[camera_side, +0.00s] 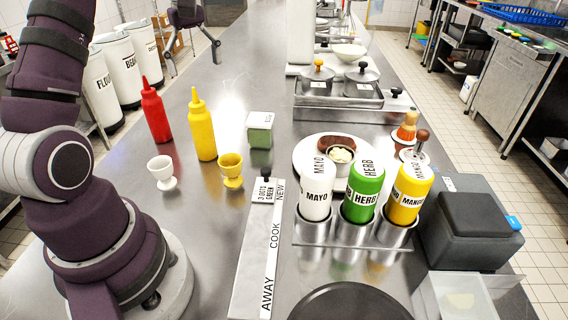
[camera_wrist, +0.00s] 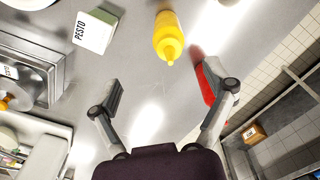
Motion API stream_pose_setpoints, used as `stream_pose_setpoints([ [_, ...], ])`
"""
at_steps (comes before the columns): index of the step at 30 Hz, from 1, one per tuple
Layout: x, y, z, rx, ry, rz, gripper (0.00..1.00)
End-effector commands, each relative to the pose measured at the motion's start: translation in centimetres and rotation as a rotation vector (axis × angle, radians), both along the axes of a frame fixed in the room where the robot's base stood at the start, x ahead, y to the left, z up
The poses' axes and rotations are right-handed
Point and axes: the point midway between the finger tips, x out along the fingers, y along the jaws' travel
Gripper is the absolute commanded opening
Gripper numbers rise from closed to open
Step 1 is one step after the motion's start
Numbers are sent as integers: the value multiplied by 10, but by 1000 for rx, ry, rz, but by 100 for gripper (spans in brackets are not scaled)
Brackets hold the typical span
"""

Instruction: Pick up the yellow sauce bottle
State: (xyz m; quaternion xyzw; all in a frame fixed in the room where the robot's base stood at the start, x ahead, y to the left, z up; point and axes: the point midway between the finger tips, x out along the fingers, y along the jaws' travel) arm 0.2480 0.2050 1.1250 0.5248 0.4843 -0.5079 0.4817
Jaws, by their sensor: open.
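The yellow sauce bottle (camera_side: 202,132) stands upright on the steel counter, left of centre in the side view, with its pointed nozzle up. In the wrist view the yellow bottle (camera_wrist: 168,38) is seen from above, ahead of my fingertips and roughly centred between them, apart from both. My gripper (camera_side: 193,58) is at the top of the side view, beyond the bottles and higher. In the wrist view my gripper (camera_wrist: 168,92) is open, with nothing held between its fingers.
A red bottle (camera_side: 155,112) stands close left of the yellow one; in the wrist view the right finger partly covers it (camera_wrist: 207,82). A white egg cup (camera_side: 161,172), a yellow egg cup (camera_side: 231,170) and a green-and-white pesto box (camera_side: 260,130) stand near. A rack (camera_side: 352,232) holds labelled bottles.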

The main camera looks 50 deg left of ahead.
Motion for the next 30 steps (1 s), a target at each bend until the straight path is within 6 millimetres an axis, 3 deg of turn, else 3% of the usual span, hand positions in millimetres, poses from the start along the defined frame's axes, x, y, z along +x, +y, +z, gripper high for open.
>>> stream_pose_setpoints([
  [4,-4,15,-16,-23,24,101,82],
  [21,-8,16,-111,-23,23,100,82],
  [28,-8,17,-114,-20,19,99,82],
  [30,-7,17,-114,-20,19,99,76],
])
